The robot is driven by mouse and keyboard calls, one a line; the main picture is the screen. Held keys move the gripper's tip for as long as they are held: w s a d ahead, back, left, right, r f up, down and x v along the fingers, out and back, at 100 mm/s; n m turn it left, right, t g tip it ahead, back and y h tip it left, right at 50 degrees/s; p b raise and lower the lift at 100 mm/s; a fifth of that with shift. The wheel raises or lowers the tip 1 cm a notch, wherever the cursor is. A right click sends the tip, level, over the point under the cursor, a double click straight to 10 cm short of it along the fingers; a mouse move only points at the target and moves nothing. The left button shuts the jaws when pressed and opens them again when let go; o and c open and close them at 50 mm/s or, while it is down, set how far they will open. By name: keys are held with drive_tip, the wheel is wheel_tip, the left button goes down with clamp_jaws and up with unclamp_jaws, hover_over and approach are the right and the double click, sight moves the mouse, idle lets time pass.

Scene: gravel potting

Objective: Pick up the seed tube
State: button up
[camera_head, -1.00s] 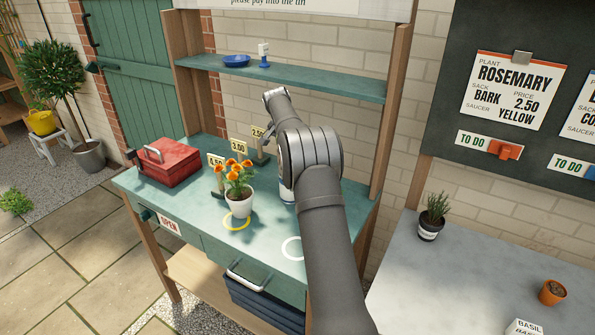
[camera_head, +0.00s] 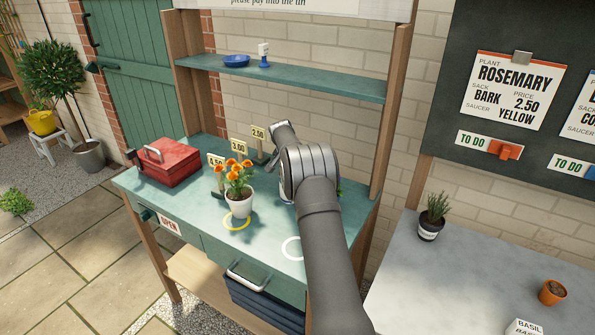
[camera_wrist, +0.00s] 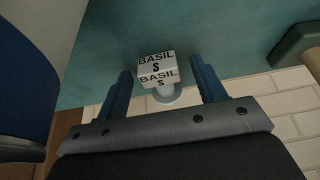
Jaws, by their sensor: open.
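In the head view my arm hides both my gripper and this item.
A potted orange flower (camera_head: 239,190), price tags (camera_head: 258,133) and a red toolbox (camera_head: 168,163) stand on the green bench (camera_head: 190,205). The shelf above holds a blue saucer (camera_head: 236,61) and a small white-and-blue item (camera_head: 264,53). A large blue thing (camera_wrist: 22,85) is close at left.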

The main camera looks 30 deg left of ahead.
drive_tip(key=c, duration=1.1)
